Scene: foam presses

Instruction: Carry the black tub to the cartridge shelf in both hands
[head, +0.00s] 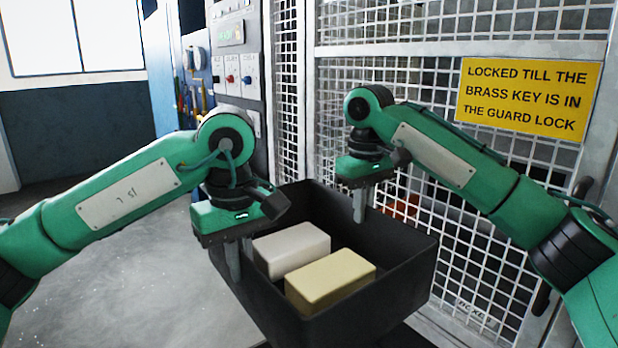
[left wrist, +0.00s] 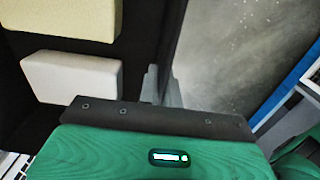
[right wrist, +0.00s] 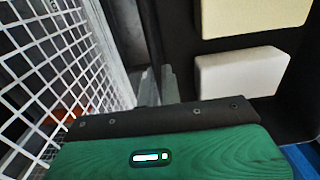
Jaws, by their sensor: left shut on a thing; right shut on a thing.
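The black tub (head: 400,262) is held in front of me between my two arms. A white foam block (head: 291,247) and a pale yellow foam block (head: 330,280) lie inside it. My left gripper (head: 236,260) is shut on the tub's left wall, and its fingers straddle the rim in the left wrist view (left wrist: 160,88). My right gripper (head: 360,205) is shut on the tub's far right wall, also seen in the right wrist view (right wrist: 157,88). The tub's underside is hidden. I cannot identify the cartridge shelf in these views.
A white mesh guard (head: 450,240) with a yellow sign (head: 530,97) stands close behind and right of the tub. A control panel (head: 232,75) with buttons stands behind. Open grey floor (head: 130,270) lies to the left.

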